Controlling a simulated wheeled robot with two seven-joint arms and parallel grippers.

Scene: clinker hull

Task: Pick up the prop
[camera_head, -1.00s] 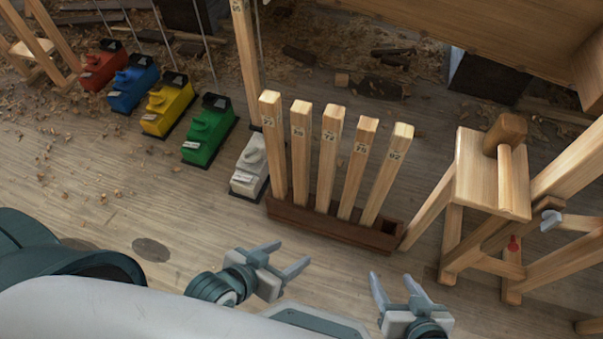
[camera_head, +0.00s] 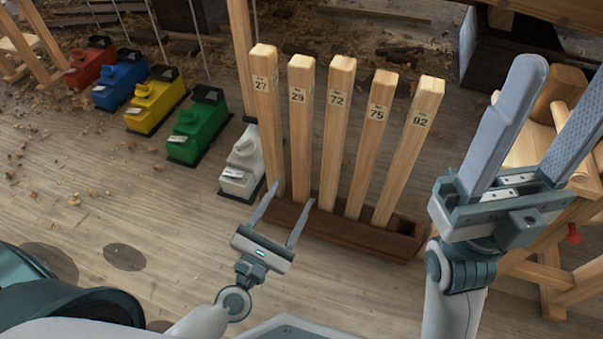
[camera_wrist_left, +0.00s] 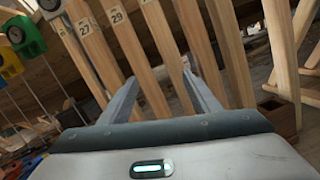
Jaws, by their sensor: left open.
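The props are several square wooden posts with number labels, standing slightly tilted in a brown rack (camera_head: 360,232). From left to right they are prop 27 (camera_head: 268,125), prop 29 (camera_head: 301,130), prop 72 (camera_head: 336,130), prop 75 (camera_head: 368,145) and prop 92 (camera_head: 408,155). My left gripper (camera_head: 294,193) is open and empty, low in front of props 27 and 29. In the left wrist view, prop 29 (camera_wrist_left: 130,45) runs down between the open fingers; I cannot tell the gap. My right gripper (camera_head: 566,78) is open, raised at the right, partly covering a wooden stool.
White (camera_head: 243,165), green (camera_head: 200,125), yellow (camera_head: 156,100), blue (camera_head: 120,80) and red (camera_head: 90,65) blocks with rods stand in a row at the left. Wooden stool (camera_head: 550,265) stands at the right.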

